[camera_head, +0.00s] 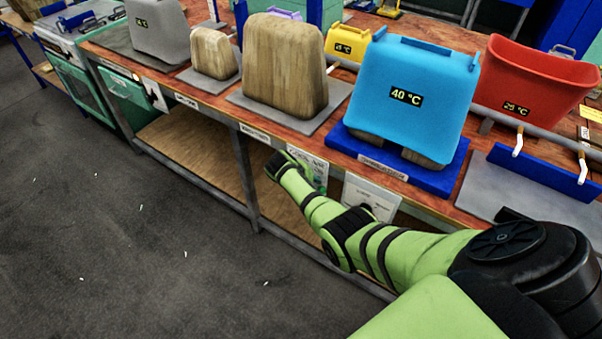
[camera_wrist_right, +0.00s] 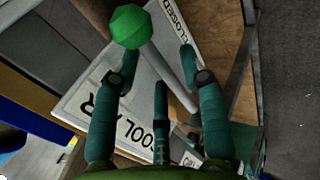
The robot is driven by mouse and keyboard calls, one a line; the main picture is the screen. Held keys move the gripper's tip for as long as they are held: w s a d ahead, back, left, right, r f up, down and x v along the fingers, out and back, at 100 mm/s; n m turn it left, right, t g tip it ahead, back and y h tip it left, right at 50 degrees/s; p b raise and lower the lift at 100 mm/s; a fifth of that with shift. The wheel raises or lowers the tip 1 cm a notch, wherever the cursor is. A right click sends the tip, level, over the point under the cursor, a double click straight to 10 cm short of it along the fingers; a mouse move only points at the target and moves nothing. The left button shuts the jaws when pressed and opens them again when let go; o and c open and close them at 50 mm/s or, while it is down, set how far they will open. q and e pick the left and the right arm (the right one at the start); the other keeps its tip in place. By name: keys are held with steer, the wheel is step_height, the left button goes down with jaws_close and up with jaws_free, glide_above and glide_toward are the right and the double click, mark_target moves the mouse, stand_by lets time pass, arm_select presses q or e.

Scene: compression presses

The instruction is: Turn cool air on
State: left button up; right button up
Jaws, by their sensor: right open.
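The white cool air panel (camera_wrist_right: 85,105) fills the middle of the right wrist view, with "COOL AIR" and "CLOSED" lettered on it. It also shows under the bench edge in the head view (camera_head: 318,176), partly behind my arm. A grey lever with a green ball knob (camera_wrist_right: 128,27) stands out from the panel, slanting across the wrist view. My right gripper (camera_wrist_right: 160,58) is open, its fingers on both sides of the lever in the picture; I cannot tell whether they touch it. In the head view the right gripper (camera_head: 277,163) is beside the panel. My left gripper is not in view.
A second white panel (camera_head: 375,192) hangs to the right, behind my arm. Above is a blue press block (camera_head: 415,75) reading 40 °C, on a blue base, with wooden and red blocks along the wooden bench.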

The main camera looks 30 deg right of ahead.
steer(key=v, duration=1.1)
steer(key=shift+s, duration=0.1)
